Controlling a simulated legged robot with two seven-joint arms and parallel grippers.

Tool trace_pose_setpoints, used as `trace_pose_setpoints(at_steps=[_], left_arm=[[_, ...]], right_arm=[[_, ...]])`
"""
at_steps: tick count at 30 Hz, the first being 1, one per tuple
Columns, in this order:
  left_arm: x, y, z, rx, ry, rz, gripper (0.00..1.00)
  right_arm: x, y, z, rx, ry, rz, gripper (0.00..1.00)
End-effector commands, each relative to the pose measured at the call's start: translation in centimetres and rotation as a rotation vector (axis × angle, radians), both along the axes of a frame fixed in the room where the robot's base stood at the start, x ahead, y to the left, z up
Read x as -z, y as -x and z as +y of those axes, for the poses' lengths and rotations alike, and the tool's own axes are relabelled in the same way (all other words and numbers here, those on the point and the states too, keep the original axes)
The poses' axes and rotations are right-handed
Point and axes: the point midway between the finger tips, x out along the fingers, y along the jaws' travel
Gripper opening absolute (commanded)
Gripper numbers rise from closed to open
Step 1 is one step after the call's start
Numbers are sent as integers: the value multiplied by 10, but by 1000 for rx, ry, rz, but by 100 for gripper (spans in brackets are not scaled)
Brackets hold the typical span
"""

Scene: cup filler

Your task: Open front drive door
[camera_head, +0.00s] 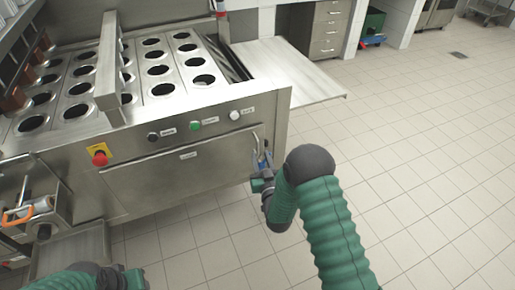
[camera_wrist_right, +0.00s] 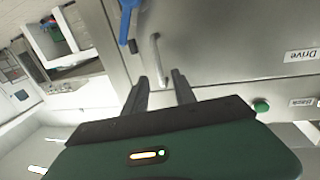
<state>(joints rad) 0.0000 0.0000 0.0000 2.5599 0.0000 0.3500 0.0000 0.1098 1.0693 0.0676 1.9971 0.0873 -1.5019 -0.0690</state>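The front drive door (camera_head: 165,176) is a wide steel panel on the machine's front. It looks closed, flush with the frame, and bears a small label. Its upright bar handle (camera_head: 256,143) is at its right end and also shows in the right wrist view (camera_wrist_right: 156,52). My right gripper (camera_head: 262,163) is at this handle; in the wrist view its fingers (camera_wrist_right: 160,80) are apart. The handle's near end lies between or just ahead of the fingertips; contact cannot be told. My left gripper (camera_head: 128,279) is at the bottom left, its fingers not clear.
A blue part (camera_wrist_right: 127,20) is beside the handle. Black, green and white buttons (camera_head: 195,126) and a red emergency button (camera_head: 99,158) sit above the door. A steel side shelf (camera_head: 290,72) sticks out right. Tiled floor (camera_head: 430,150) is free on the right.

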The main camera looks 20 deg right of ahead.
Motion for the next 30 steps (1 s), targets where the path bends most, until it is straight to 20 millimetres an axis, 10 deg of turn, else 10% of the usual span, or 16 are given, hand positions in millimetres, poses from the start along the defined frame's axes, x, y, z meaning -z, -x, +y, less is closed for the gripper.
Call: trace_pose_setpoints(at_steps=[7,18,25,30], left_arm=[[8,0,0,0,0,0,36],[8,0,0,0,0,0,36],[8,0,0,0,0,0,36],[8,0,0,0,0,0,36]], right_arm=[[1,-48,-8,1,-1,-2,32],[0,-58,-10,0,-1,1,32],[0,-58,-10,0,-1,1,2],[0,-58,-10,0,0,1,0]])
